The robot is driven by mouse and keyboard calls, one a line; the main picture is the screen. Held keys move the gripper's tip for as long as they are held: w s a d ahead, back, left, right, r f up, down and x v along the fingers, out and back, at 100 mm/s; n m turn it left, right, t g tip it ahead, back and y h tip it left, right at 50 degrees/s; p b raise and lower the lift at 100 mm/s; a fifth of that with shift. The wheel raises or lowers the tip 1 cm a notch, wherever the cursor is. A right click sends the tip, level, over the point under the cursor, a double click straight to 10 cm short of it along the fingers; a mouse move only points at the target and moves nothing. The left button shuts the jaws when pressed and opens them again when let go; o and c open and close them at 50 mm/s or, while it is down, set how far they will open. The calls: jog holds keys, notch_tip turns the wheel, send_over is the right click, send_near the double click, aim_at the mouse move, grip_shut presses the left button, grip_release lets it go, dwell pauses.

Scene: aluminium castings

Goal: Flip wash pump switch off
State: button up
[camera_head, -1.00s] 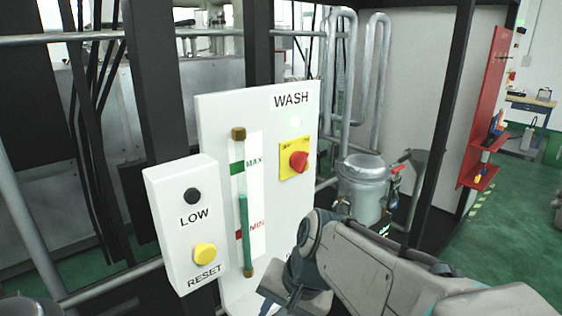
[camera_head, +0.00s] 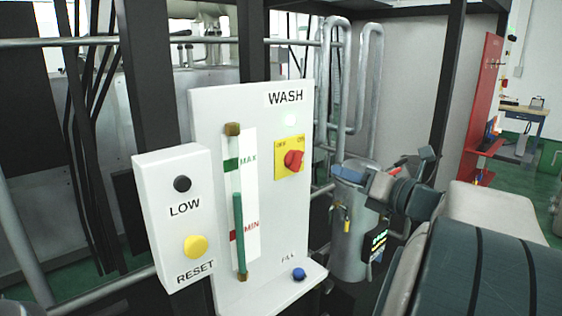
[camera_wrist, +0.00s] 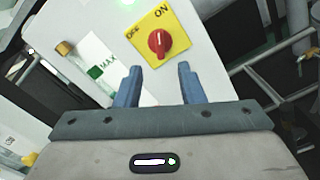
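The wash pump switch (camera_head: 293,160) is a red rotary knob on a yellow plate on the white WASH panel (camera_head: 212,130). In the wrist view the knob (camera_wrist: 160,43) has its white mark pointing up, towards the ON label rather than OFF at the left. A pale green light (camera_head: 290,119) glows above the plate. My gripper (camera_wrist: 160,72) is open and empty, its two blue fingers just below the plate in the wrist picture, apart from the knob. In the head view my gripper (camera_head: 388,168) is to the right of the panel; its fingers are partly hard to make out.
A LOW/RESET box (camera_head: 163,218) with a yellow button stands left of a green level gauge (camera_head: 240,205). A blue knob (camera_head: 299,274) sits on the panel's bottom ledge. A metal canister (camera_head: 350,240) stands behind my gripper. Pipes and dark posts surround the panel.

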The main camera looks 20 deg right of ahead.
aim_at(302, 159)
jog(key=p+x, duration=0.1)
jog(key=x, duration=1.1)
jog(key=shift+w+a+f, duration=0.1)
jog(key=shift+w+a, duration=0.05)
jog(key=shift+w, duration=0.05)
grip_shut()
